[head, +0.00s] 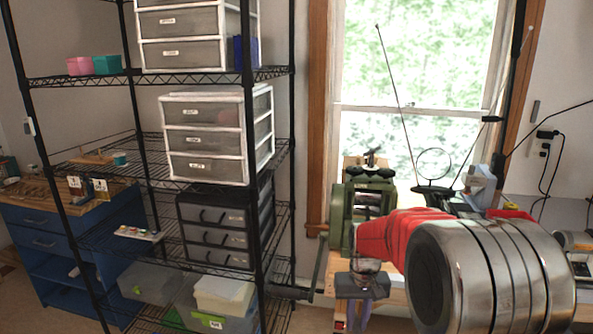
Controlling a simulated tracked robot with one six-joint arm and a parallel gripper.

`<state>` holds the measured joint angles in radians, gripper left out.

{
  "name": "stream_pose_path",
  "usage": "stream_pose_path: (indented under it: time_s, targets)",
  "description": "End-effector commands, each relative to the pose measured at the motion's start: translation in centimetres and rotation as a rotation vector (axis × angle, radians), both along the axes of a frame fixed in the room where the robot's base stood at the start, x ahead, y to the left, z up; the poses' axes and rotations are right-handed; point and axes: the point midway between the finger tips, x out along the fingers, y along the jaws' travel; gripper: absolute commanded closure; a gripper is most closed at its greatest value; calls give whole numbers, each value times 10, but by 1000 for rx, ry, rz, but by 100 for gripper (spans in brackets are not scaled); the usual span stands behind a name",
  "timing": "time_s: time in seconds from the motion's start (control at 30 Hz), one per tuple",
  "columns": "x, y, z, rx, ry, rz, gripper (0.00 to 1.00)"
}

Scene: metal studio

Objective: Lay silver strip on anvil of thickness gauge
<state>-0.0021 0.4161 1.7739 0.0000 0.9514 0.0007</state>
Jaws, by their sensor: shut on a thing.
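My gripper (357,318) hangs below the red and metal links of my arm, low in the middle of the head view. It points down in front of the wooden bench edge. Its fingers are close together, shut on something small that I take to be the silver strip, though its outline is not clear. I cannot make out the thickness gauge or its anvil. My large arm links cover much of the bench at the lower right and may hide them.
A green machine with a crank (340,217) stands left of my arm, before the window (420,75). A black wire shelf (205,180) with drawer units fills the left. A blue cabinet (40,235) stands behind it. The bench (518,206) continues at the right, with cables on the wall.

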Motion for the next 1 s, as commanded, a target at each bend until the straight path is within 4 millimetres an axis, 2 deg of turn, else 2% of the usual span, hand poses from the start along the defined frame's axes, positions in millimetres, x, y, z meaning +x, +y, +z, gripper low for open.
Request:
stream_pose_path:
  time_s: [0.17,0.27,0.37,0.6,0.7,0.8,1.0]
  targets:
    - [0,0,-3,0,1,0,100]
    - [-2,-1,-16,0,4,0,100]
    - [-7,-1,-43,0,6,0,100]
    - [-29,-1,-122,0,7,-2,100]
    - [-37,-1,-142,0,4,-2,100]
    - [-40,-1,-150,0,0,-2,100]
    - [-40,-1,-150,0,-1,-2,100]
